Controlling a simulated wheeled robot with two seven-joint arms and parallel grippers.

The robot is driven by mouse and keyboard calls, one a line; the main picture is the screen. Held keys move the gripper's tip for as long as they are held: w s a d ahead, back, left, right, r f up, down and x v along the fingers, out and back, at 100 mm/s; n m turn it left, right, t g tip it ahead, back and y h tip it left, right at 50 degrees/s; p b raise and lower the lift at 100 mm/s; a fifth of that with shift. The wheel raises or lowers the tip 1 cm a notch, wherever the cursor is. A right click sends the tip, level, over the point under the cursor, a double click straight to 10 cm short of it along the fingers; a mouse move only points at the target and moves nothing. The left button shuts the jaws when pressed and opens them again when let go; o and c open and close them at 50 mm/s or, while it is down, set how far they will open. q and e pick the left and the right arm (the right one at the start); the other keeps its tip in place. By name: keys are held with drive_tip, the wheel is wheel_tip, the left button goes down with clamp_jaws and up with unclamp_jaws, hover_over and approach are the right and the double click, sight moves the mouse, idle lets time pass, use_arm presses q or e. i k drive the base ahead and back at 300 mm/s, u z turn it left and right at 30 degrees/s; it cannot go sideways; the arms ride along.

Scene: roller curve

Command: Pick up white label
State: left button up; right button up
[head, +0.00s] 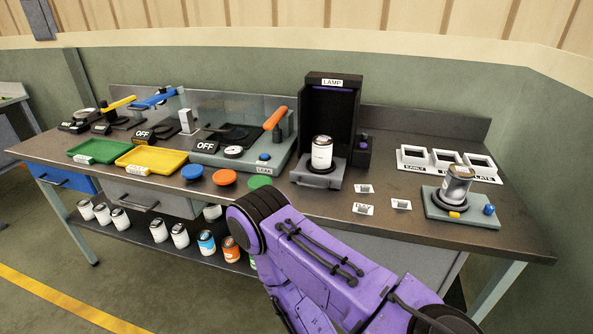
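Three small white labels lie on the bench top right of centre: one at the back (364,189), one at the front left (363,209) with dark lettering I cannot read for sure, and one at the front right (401,204). Each seems to have a grey patch. They lie apart, with bare bench between them. A purple arm link of mine crosses the lower middle of the head view, in front of the bench edge and left of the labels. Neither of my grippers shows, so I cannot see whether they hold anything.
A black LAMP booth (334,110) with a white can (322,153) stands behind the labels. Right of them are a white three-window board (447,166) and a grey fixture (462,211) holding a can (457,184). Colored discs and trays stand left.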

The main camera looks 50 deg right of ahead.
sight(358, 208)
drive_tip(key=u, duration=0.2)
drive_tip(key=i, duration=1.45)
drive_tip(key=z, duration=2.95)
